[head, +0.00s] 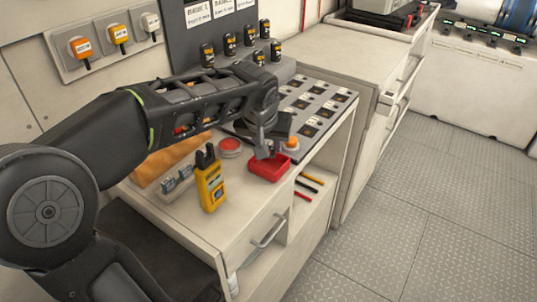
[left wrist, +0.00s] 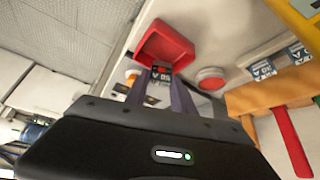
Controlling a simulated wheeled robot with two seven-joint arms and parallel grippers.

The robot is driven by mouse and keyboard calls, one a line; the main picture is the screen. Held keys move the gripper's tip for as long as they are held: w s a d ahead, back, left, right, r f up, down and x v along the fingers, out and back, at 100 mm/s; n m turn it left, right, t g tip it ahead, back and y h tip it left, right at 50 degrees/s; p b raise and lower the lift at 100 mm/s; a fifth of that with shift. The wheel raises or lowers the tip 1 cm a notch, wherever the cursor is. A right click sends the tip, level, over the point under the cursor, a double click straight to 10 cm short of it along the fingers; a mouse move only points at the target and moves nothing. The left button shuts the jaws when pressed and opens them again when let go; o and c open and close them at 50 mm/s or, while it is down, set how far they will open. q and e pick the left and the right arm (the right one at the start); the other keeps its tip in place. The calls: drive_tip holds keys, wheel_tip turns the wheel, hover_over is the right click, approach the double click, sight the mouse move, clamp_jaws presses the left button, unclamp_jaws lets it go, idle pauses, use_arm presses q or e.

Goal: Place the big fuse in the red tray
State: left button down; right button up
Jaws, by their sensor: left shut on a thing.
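The red tray (head: 270,171) sits near the front edge of the white counter. It also shows in the left wrist view (left wrist: 178,40), where its visible inside looks empty. My left gripper (head: 264,153) points down over the tray. In the left wrist view its fingers (left wrist: 160,84) are shut on the big fuse (left wrist: 160,75), a dark piece with a white-lettered label. The fuse overlaps the tray's near rim there; whether it touches the tray I cannot tell. In the head view the gripper hides the fuse. My right gripper is not in view.
A yellow handheld meter (head: 211,187) stands left of the tray. A red round button or tin (head: 230,147) and an orange knob (head: 290,143) are close to the gripper. A panel of switches (head: 313,112) lies behind.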

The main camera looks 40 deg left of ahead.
use_arm(q)
drive_tip(key=shift+f, duration=1.85)
drive_tip(key=shift+f+b, duration=0.15)
drive_tip(key=shift+b, duration=0.2)
drive_tip(key=c, duration=1.3)
unclamp_jaws()
drive_tip(key=shift+c, duration=0.2)
drive_tip(key=shift+r, duration=0.3)
drive_tip(key=p+v, duration=0.1)
drive_tip(key=v, duration=1)
drive_tip(key=shift+s+r, duration=0.25)
